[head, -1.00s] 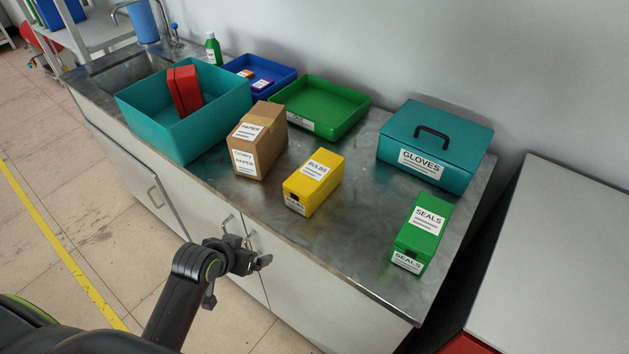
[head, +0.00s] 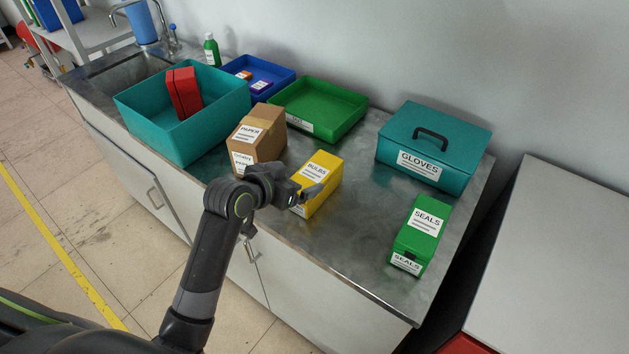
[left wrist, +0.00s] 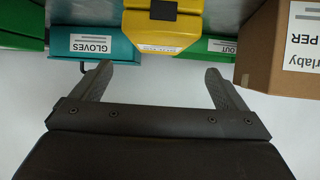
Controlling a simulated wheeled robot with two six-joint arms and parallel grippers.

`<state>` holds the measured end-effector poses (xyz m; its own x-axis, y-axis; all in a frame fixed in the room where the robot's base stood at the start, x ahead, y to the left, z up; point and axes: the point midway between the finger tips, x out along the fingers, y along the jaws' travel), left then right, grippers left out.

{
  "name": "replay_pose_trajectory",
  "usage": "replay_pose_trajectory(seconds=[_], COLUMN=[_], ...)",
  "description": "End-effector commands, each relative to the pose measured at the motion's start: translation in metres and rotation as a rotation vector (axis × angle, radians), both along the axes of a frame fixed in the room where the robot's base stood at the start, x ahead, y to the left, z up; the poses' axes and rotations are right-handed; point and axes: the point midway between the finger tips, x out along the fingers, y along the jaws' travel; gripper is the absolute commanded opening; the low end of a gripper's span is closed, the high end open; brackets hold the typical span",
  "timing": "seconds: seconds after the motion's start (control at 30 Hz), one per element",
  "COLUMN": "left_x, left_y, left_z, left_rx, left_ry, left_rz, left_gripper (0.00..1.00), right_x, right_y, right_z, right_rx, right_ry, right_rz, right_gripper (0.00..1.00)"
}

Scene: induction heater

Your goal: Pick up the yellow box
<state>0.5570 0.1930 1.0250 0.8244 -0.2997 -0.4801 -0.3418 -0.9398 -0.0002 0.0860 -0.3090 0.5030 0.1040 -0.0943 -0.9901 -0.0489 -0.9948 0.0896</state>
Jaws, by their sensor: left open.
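The yellow box (head: 324,174) labelled BULBS stands on the metal counter, between the brown paper box and the green SEALS box. In the left wrist view the yellow box (left wrist: 163,32) is ahead of the fingers, roughly centred between them at the top. My left gripper (head: 309,192) is at the near side of the yellow box and hides part of its front end. Its two fingers (left wrist: 160,80) are spread with nothing between them. My right gripper is not in view.
The brown box (head: 257,141) stands close left of the yellow box. A green tray (head: 345,95) is behind, and a teal GLOVES case (head: 436,146) and a green SEALS box (head: 420,234) are to the right. A teal bin (head: 170,143) is at left.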

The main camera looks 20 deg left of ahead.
Motion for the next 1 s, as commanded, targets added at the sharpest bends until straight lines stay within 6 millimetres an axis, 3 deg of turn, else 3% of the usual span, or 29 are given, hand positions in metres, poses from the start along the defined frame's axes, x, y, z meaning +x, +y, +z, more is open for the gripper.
replay_pose_trajectory(seconds=[0.2,1.0], left_x=[0.024,0.071], left_y=[-0.009,-0.027], left_z=[-0.013,-0.048], left_rx=[-0.002,0.0], left_ry=[0.002,0.001], left_rz=[0.0,0.001], left_gripper=[0.94,0.94], right_x=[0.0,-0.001], right_y=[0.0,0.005], right_z=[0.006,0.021], right_rx=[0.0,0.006], right_ry=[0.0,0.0], right_rz=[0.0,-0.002], right_gripper=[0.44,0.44])
